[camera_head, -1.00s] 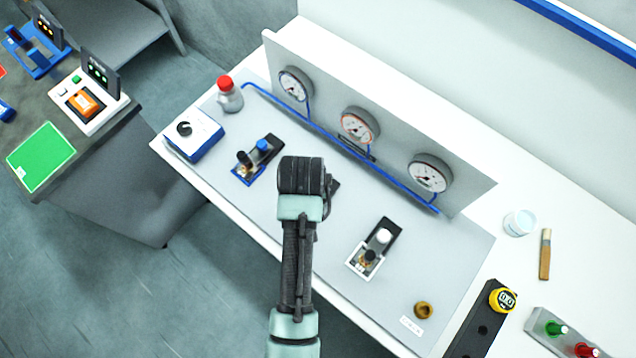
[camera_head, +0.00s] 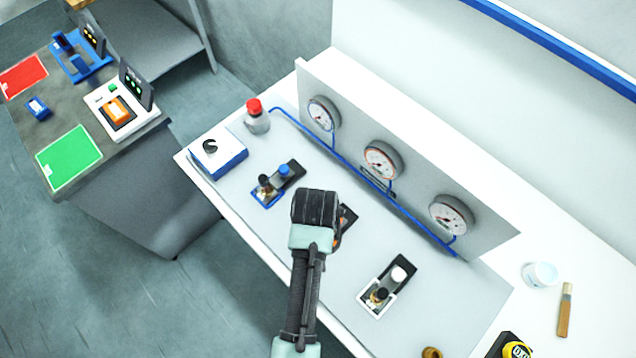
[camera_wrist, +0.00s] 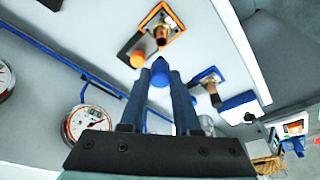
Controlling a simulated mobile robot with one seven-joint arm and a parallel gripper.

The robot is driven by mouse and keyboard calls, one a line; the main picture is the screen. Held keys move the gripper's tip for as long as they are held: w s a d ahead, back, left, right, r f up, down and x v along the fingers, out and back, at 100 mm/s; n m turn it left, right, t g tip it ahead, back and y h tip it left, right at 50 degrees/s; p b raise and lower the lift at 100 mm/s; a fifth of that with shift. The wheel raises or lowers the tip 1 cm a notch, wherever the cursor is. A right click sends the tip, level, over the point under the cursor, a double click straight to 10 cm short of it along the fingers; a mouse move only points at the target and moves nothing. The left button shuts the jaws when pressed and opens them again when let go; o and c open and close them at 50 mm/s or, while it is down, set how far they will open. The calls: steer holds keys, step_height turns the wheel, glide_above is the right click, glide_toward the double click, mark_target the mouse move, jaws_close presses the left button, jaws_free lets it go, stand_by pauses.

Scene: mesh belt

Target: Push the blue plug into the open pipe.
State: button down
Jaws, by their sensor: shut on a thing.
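My gripper (camera_wrist: 160,68) is shut on the blue plug (camera_wrist: 158,79), which shows between the dark fingertips in the wrist view. Just past the fingertips is a brass pipe (camera_wrist: 161,34) in an orange-framed fitting (camera_wrist: 176,18); its near end looks open. The plug appears apart from the pipe, but the exact gap is hard to judge. In the head view my gripper (camera_head: 316,208) hangs over the panel, and its wrist hides the plug and most of this fitting.
An orange knob (camera_wrist: 130,49) sits beside the pipe. A blue-framed fitting (camera_head: 267,197) and a white-framed fitting (camera_head: 376,300), both with black caps, flank my gripper. Gauges (camera_head: 382,160) and a blue tube stand along the back panel. A red-capped bottle (camera_head: 257,118) is at the left.

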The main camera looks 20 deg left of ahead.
steer(key=shift+f+b, duration=1.1)
steer(key=shift+f, duration=0.8)
steer(key=shift+p, duration=0.65)
steer(key=shift+f+b, duration=0.95)
steer(key=shift+f, duration=0.55)
steer(key=c, duration=0.6)
jaws_free()
steer(key=shift+o, duration=0.2)
steer(key=shift+r, duration=0.1)
steer(key=b+v, duration=0.2)
steer(key=v, duration=1.1)
steer(key=shift+w, duration=0.1)
